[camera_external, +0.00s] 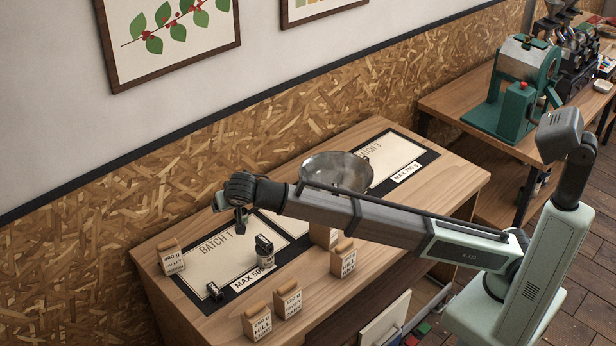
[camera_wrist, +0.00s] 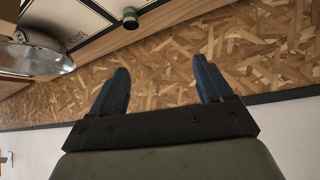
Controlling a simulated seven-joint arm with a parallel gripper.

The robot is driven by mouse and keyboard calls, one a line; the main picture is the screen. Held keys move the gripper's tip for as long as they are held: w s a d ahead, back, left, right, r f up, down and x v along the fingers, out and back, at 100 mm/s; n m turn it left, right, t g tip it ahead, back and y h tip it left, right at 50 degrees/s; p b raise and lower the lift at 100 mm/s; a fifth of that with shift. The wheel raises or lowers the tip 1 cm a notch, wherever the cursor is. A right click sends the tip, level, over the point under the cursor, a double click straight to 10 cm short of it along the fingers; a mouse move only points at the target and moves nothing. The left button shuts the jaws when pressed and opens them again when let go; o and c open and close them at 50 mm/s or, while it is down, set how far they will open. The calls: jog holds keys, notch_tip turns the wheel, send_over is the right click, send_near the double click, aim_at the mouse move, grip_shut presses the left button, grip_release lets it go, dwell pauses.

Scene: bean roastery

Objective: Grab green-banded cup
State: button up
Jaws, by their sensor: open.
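In the wrist view, a small dark cup with a green band (camera_wrist: 130,18) stands near the table's wall-side edge, beyond my fingertips.
A black-topped container (camera_external: 264,245) and a small black item (camera_external: 215,291) are on the left mat's front border. Labelled bags (camera_external: 172,262) (camera_external: 257,323) (camera_external: 288,303) (camera_external: 343,262) stand around it. A metal bowl (camera_external: 336,168) is to the right; a green machine (camera_external: 522,88) stands on another bench.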

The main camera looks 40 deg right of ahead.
jog(key=w+d+f+n+g+y, duration=0.1)
jog(key=w+d+f+n+g, duration=0.2)
jog(key=w+d+f, duration=0.35)
jog(key=w+d+f+n+g+y, duration=0.2)
jog(key=w+d+f+n+g, duration=0.15)
jog(key=w+d, duration=0.5)
jog(key=shift+m+t, duration=0.25)
jog(key=f, duration=0.4)
jog(key=w+f, duration=0.1)
jog(key=f, duration=0.4)
jog(key=w+f, duration=0.1)
jog(key=f, duration=0.4)
jog(key=shift+w+a, duration=0.15)
jog(key=shift+a, duration=0.05)
jog(key=c, duration=1.1)
